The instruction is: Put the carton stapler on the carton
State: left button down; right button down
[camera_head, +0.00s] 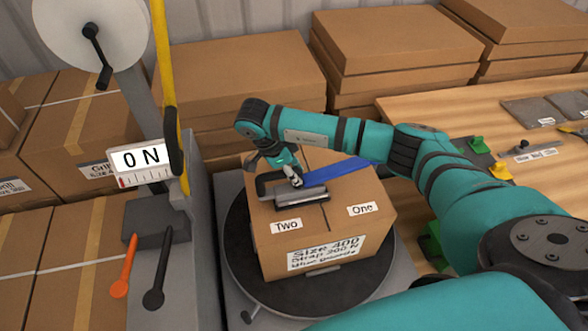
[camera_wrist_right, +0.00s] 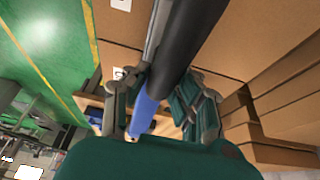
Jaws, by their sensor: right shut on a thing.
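The carton (camera_head: 325,215), labelled "Two", "One" and "Size 400", stands on a round dark turntable (camera_head: 240,275). The carton stapler (camera_head: 300,199), grey and black, is at the carton's top, near its left side. I cannot tell whether it rests on the top or hangs just above. My right gripper (camera_head: 294,178) is shut on the stapler. In the right wrist view a dark bar of the stapler (camera_wrist_right: 190,45) passes between the fingers (camera_wrist_right: 160,100). A blue strip (camera_head: 345,172) runs right from the stapler; its attachment is unclear. My left gripper is out of view.
Orange (camera_head: 124,265) and black (camera_head: 158,268) levers are below. A wooden table (camera_head: 450,105) is right; stacked cartons (camera_head: 235,75) are behind.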

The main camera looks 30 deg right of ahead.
jog(key=c, duration=1.1)
grip_release()
jog(key=shift+r, duration=0.1)
jog(key=shift+a+r, duration=0.15)
jog(key=shift+r, duration=0.05)
jog(key=b+v, duration=0.2)
jog(key=v, duration=0.9)
jog(key=shift+a+r, duration=0.2)
